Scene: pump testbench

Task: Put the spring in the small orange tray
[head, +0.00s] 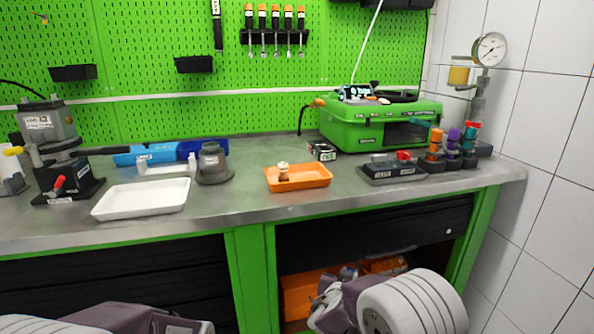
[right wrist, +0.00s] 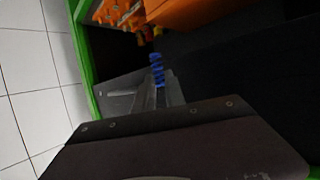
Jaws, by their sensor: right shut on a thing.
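The small orange tray (head: 315,180) lies on the bench top, with a small cream-and-brown piece (head: 283,172) standing in it. My right gripper (head: 322,298) is below the bench top, in front of the open lower compartment. In the right wrist view my right gripper (right wrist: 158,88) is shut on a blue coil, the spring (right wrist: 157,66), which sticks out past the fingertips. The spring cannot be made out in the head view. Only part of my left arm shows at the bottom left; its fingers are out of frame.
A white tray (head: 142,199) and a grey round part (head: 212,165) are left of the orange tray. A green case (head: 375,125) and a dark block (head: 393,172) are to its right. The bench's front edge lies above my right gripper. Orange bins (head: 298,297) fill the compartment.

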